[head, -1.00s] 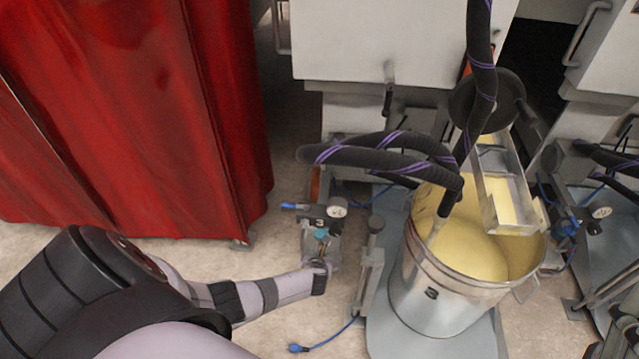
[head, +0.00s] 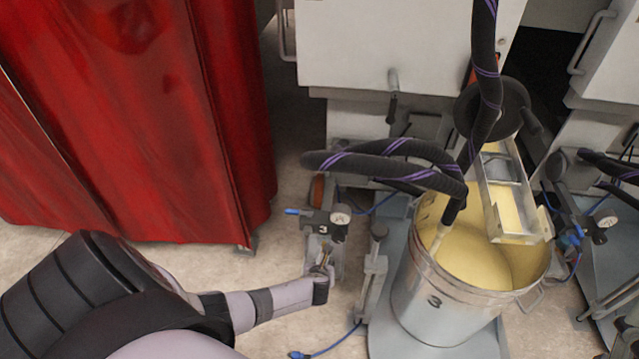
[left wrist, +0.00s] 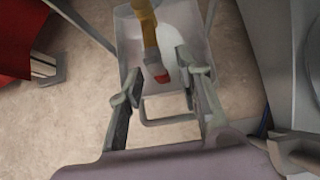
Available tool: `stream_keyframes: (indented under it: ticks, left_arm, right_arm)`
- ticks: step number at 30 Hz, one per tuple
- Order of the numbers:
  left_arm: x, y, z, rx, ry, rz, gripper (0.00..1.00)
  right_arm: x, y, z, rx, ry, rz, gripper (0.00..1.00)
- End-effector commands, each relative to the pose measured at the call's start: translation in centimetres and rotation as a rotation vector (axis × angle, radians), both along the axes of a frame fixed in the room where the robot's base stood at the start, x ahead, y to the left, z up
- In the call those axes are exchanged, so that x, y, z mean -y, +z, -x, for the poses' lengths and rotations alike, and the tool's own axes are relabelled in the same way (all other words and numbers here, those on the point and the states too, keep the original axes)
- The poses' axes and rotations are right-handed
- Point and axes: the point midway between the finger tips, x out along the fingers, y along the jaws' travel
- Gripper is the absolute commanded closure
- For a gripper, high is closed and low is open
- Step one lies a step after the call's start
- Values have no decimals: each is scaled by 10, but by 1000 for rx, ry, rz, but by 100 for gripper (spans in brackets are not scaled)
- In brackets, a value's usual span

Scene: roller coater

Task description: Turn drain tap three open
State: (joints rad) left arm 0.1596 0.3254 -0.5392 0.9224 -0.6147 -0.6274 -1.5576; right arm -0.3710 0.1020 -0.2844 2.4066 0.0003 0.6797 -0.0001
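A pump unit marked 3 (head: 323,229), with a round gauge (head: 340,215) and a blue-ended fitting, stands left of the pot marked 3. My left gripper (head: 321,268) is just below this unit. In the left wrist view its two fingers (left wrist: 158,66) are spread apart. A brass-coloured tap piece with a red end (left wrist: 150,36) reaches down between the fingertips, and I see no clear contact with either finger. It hangs over a pale open tray (left wrist: 187,25). In the head view the tap is small and partly hidden by the gripper. My right gripper is not in view.
The metal pot (head: 434,301) of yellow liquid stands on a grey platform to the right. Black hoses (head: 390,160) arch above it. A red curtain (head: 140,120) is at left. A blue-ended cable (head: 320,352) lies on the bare floor near the front.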

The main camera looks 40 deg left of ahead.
Motion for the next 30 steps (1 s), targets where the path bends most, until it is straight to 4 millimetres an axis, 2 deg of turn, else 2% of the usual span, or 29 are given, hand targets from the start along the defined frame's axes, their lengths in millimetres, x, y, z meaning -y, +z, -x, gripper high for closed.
stream_keyframes:
  ticks: [18, 30]
  left_arm:
    - [34, 63, 54, -3, -1, 2, 68]
    - [39, 72, 61, -2, -1, 2, 68]
  right_arm:
    - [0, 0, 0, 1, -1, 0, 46]
    - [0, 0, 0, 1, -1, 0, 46]
